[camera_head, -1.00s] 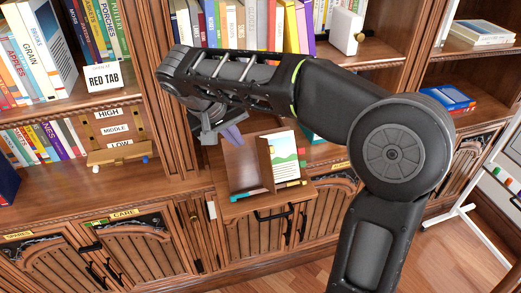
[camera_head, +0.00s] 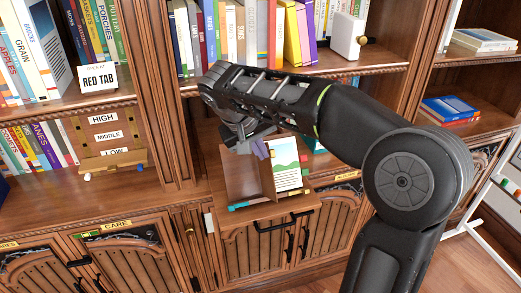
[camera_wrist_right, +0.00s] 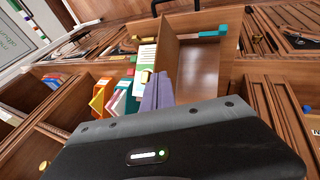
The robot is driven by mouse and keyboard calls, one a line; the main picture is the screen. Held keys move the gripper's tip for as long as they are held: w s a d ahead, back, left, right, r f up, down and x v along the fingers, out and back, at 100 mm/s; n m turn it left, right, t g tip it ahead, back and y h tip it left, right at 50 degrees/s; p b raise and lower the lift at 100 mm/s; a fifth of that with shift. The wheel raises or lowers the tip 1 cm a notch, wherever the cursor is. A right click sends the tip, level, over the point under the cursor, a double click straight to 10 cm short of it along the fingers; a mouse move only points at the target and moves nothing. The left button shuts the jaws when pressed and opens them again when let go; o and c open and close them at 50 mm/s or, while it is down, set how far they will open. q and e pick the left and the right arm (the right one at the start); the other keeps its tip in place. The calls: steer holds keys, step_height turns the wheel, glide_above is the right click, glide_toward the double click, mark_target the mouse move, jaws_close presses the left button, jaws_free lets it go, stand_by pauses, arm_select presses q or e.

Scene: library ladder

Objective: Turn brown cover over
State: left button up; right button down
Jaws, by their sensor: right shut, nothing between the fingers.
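The brown cover (camera_head: 267,182) stands up on edge on a small brown stand on the cabinet ledge, between a bare brown panel (camera_head: 241,180) on its left and a white page with a green picture (camera_head: 287,163) on its right. My right gripper (camera_head: 261,149) has its purple fingers shut and empty at the cover's upper edge. In the right wrist view, the shut fingers (camera_wrist_right: 157,92) are beside the upright cover (camera_wrist_right: 167,48), in front of the page (camera_wrist_right: 146,56). I cannot tell whether they touch the cover. My left gripper is out of view.
Shelves of books (camera_head: 245,35) rise behind. A wooden slider panel (camera_head: 114,160) with High, Middle and Low labels is at left. Cabinet doors (camera_head: 130,262) are below.

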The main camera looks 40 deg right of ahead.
mark_target(273, 152)
steer(key=shift+d, duration=0.1)
steer(key=shift+s+d+r+n+t+y, duration=0.1)
steer(key=shift+s+d+n+t+y, duration=0.2)
steer(key=shift+d+n+y, duration=0.2)
steer(key=shift+s+d+r+n+t+y, duration=0.1)
steer(key=shift+s+d+n+t+y, duration=0.1)
steer(key=shift+d+n+t+y, duration=0.3)
steer(key=shift+s+d+f, duration=0.1)
steer(key=shift+s+d, duration=0.05)
steer(key=shift+d, duration=0.1)
steer(key=w+d+f+n+y, duration=0.1)
steer(key=w+d+f, duration=0.1)
steer(key=d, duration=0.6)
steer(key=w+d+f+n+y, duration=0.1)
steer(key=d+f, duration=0.3)
steer(key=d, duration=0.5)
steer(key=shift+w+f+n+t+y, duration=0.3)
steer(key=shift+w+f+t+y, duration=0.1)
steer(key=shift+w, duration=0.1)
steer(key=shift+d, duration=0.1)
steer(key=shift+w, duration=0.1)
